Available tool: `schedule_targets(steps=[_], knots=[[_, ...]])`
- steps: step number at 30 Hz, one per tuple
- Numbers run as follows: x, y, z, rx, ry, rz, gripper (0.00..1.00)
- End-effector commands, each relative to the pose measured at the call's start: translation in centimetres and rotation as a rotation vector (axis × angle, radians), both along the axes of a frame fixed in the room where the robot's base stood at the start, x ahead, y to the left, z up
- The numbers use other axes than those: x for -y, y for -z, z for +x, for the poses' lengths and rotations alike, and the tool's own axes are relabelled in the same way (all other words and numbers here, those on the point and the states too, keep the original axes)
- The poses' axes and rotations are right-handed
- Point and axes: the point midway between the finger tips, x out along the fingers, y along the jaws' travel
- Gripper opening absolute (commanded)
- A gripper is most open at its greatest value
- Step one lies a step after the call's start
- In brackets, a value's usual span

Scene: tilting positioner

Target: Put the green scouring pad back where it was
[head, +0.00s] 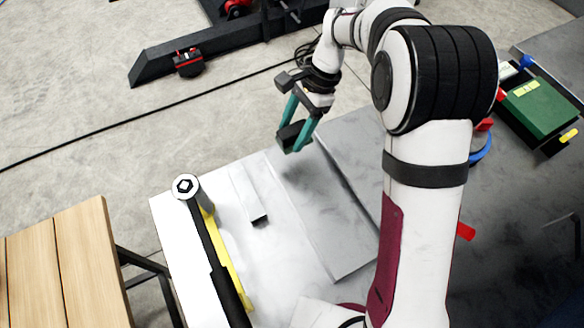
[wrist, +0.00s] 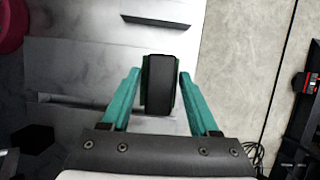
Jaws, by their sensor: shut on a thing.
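My gripper (head: 297,124) has teal fingers and is above the far end of the grey metal table. It is shut on a dark block, which I take to be the scouring pad (head: 292,135). In the wrist view the pad (wrist: 159,85) shows a black upper face with thin dark green edges, between the fingertips of my gripper (wrist: 159,78). The pad looks raised above the surface, but the exact height cannot be told. No empty place for the pad can be singled out.
A pale bar (head: 250,194) lies on the metal table (head: 292,225). A black-handled tool (head: 215,262) and a yellow strip (head: 232,265) lie along its left side. A wooden table (head: 65,265) stands at left. A green box (head: 538,107) is at far right.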

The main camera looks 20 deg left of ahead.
Motion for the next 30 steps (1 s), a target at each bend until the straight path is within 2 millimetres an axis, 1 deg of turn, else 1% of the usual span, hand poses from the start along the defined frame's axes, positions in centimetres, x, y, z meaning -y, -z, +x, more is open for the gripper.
schedule_targets(steps=[2, 5, 8, 12, 15, 18, 20, 21, 23, 30], knots=[[0.7, 0.2, -1.2, -0.002, -0.085, -0.001, 0.09], [2.5, 0.6, -4.0, -0.003, -0.290, -0.001, 0.09], [4.9, 1.0, -7.3, -0.005, -0.555, -0.001, 0.09], [9.0, 1.4, -12.3, -0.003, -0.982, -0.002, 0.09], [11.6, 1.6, -15.2, -0.002, -1.252, -0.002, 0.09], [13.4, 1.7, -17.0, 0.000, -1.431, -0.001, 0.09], [14.0, 1.8, -17.6, 0.000, -1.494, -0.001, 0.09], [14.1, 1.9, -17.9, -0.002, -1.520, -0.001, 0.09], [13.4, 2.5, -18.5, -0.003, -1.544, 0.001, 0.09], [6.8, 6.9, -21.5, -0.005, -1.546, 0.000, 0.09]])
